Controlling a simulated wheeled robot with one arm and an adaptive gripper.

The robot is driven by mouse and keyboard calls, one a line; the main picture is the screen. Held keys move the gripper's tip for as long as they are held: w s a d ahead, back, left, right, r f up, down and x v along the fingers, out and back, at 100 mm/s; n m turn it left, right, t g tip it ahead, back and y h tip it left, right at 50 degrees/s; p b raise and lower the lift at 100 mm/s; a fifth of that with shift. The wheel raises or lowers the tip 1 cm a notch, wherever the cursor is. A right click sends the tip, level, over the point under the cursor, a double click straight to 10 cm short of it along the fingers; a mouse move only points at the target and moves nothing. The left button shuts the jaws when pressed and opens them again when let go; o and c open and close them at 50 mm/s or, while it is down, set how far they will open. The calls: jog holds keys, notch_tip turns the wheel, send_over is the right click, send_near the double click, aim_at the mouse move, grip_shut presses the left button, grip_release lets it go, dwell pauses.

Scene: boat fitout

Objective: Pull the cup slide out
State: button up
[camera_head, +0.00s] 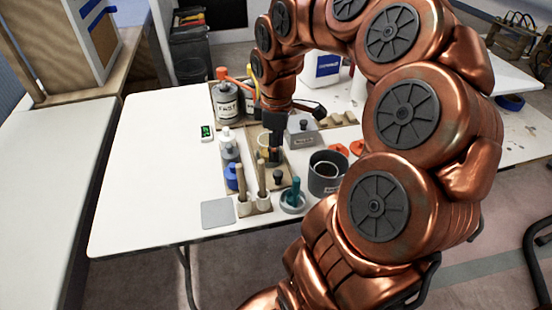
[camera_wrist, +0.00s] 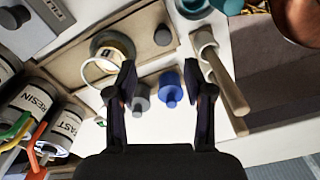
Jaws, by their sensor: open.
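The cup slide looks like a light wooden board (camera_wrist: 75,68) with a dark round knob (camera_wrist: 162,35) at one end; I cannot tell how far out it is. A labelled cup with a pale ring (camera_wrist: 112,47) sits on it. In the head view the board (camera_head: 289,158) lies mid-table, its knob (camera_head: 278,176) at the near end, and my gripper (camera_head: 274,156) partly hides the cup. In the wrist view my open, empty gripper (camera_wrist: 168,82) shows its fingers apart, the knob beyond the gap between them.
Grey (camera_wrist: 140,98) and blue (camera_wrist: 170,92) bottles stand beside the board. Wooden sticks in a holder (camera_head: 250,205), a teal-handled item in a dish (camera_head: 292,197) and a dark grey pot (camera_head: 327,173) stand nearby. The table's left side (camera_head: 150,180) is clear.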

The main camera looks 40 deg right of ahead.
jog(key=shift+r, duration=0.95)
